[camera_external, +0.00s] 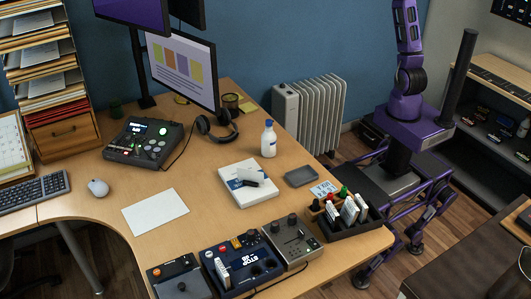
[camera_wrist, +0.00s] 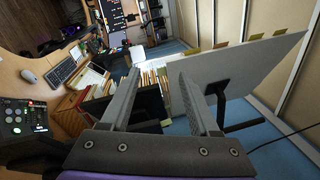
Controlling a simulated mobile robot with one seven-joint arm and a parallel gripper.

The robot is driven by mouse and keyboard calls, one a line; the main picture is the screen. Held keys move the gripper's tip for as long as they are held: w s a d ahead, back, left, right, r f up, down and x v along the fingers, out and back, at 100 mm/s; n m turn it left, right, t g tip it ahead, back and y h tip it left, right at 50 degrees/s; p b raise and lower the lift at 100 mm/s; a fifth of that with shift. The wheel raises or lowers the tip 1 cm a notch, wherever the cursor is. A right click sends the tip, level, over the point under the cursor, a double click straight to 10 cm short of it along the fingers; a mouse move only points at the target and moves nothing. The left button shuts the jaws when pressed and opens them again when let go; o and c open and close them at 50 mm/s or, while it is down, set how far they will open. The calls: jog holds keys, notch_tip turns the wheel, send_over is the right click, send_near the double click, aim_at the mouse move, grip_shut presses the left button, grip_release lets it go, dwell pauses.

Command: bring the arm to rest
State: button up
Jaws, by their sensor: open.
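My gripper (camera_wrist: 157,88) shows in the wrist view. Its two grey fingers stand well apart, with nothing held between them. In the external view my purple arm (camera_external: 407,70) rises beside the right side of the desk and leaves the top of the picture, so the gripper is hidden there. In the wrist view the fingers hang in the air, with a large grey panel (camera_wrist: 245,65) on a dark stand behind and right of them. Folders and papers (camera_wrist: 155,80) show beyond the gap between the fingers.
The L-shaped desk (camera_external: 205,220) holds a monitor (camera_external: 182,68), a control box (camera_external: 143,141), a white bottle (camera_external: 268,138), a white box (camera_external: 245,195), a grey dish (camera_external: 300,177) and a black rack (camera_external: 360,225). A radiator (camera_external: 318,115) stands by the wall. Shelves (camera_external: 490,110) stand right of my arm.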

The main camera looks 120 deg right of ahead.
jog(key=s+d+f+m+y, duration=0.1)
jog(key=s+d+f, duration=0.25)
jog(key=d, duration=0.25)
jog(key=s+a+f+n+g+y, duration=0.2)
jog(key=s+a+f+n+g, duration=0.1)
jog(key=s+a+f+n, duration=0.4)
jog(key=s+a+f+n+g+y, duration=0.1)
jog(key=s+a+f+n+g, duration=0.15)
jog(key=a+f, duration=0.5)
jog(key=s+a+f+n+g+y, duration=0.25)
jog(key=s+a+f+n, duration=0.3)
jog(key=a, duration=0.45)
jog(key=s+a+f+n+g+h, duration=0.2)
jog(key=s+f, duration=0.4)
jog(key=f, duration=0.3)
jog(key=s+a+f+n+g+h+p, duration=0.1)
jog(key=s+f+n+g+h, duration=0.3)
jog(key=f, duration=0.6)
jog(key=shift+s+a+n, duration=0.4)
jog(key=shift+s+n, duration=0.5)
jog(key=shift+s, duration=0.35)
jog(key=shift+f, duration=0.1)
